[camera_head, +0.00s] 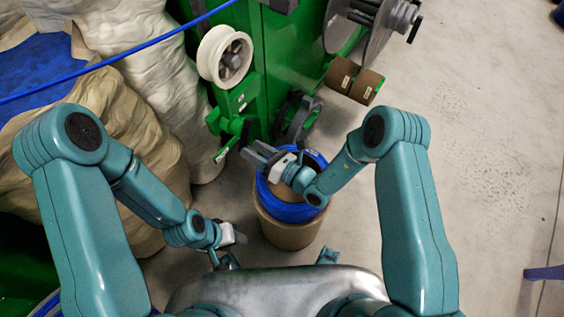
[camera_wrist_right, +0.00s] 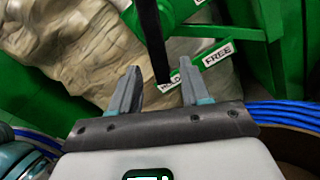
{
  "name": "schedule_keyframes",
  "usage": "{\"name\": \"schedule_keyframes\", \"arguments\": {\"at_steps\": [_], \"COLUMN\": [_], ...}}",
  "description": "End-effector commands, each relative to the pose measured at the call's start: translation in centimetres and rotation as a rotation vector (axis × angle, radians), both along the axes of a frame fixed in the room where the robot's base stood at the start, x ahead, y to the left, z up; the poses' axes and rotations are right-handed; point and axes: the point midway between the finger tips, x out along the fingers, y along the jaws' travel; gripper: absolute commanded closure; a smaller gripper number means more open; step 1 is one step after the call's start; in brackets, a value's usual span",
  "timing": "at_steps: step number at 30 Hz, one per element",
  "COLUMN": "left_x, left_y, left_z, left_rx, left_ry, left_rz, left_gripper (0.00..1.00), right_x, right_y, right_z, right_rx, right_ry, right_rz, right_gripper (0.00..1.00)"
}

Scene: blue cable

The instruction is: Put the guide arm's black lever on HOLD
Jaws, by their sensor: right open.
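The black lever (camera_wrist_right: 151,35) runs down from the top of the right wrist view, and its lower end lies beside the HOLD label (camera_wrist_right: 174,84). The FREE label (camera_wrist_right: 217,53) is farther right on the same green plate. My right gripper (camera_head: 255,152) is open at the green guide arm (camera_head: 236,122), below the white pulley (camera_head: 224,54). In the wrist view the lever shows between its two fingers, with no clear contact on either. My left gripper (camera_head: 238,238) hangs low beside the bucket; its jaws are too small to read.
A brown bucket (camera_head: 288,236) with coiled blue cable (camera_head: 290,211) stands under my right forearm. The green machine (camera_head: 285,50) is behind, with a grey reel (camera_head: 362,25). Beige sacks (camera_head: 150,75) crowd the left. A blue cable (camera_head: 120,58) crosses the upper left.

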Motion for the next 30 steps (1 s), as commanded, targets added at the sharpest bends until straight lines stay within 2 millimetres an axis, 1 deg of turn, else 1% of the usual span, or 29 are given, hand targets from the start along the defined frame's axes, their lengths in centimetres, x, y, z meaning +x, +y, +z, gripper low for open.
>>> {"name": "schedule_keyframes", "arguments": {"at_steps": [1,6,9,13,16,19,30], "left_x": [0.0,0.0,0.0,0.0,0.0,0.0,0.0], "left_y": [0.0,0.0,0.0,0.0,0.0,0.0,0.0], "left_z": [0.6,1.2,1.5,1.6,1.7,1.7,1.7], "left_rx": [0.000,0.000,0.000,0.000,0.000,0.000,0.000], "left_ry": [0.000,0.000,0.000,0.000,0.000,0.000,0.000], "left_rz": [0.000,0.000,0.000,0.000,0.000,0.000,0.000], "left_gripper": [0.53,0.53,0.53,0.53,0.53,0.53,0.53], "right_x": [-0.8,-3.6,-5.1,-6.5,-7.2,-7.5,-7.5], "right_y": [-1.3,-5.0,-6.8,-8.5,-9.3,-9.6,-9.6], "right_z": [0.2,0.2,0.1,0.1,0.1,0.1,0.0], "right_rx": [0.002,0.002,0.002,0.002,0.001,0.001,0.001], "right_ry": [0.006,0.005,0.005,0.003,0.003,0.000,0.000], "right_rz": [-0.007,-0.007,-0.006,-0.005,-0.003,0.000,0.000], "right_gripper": [0.53,0.53,0.53,0.53,0.53,0.53,0.53]}}
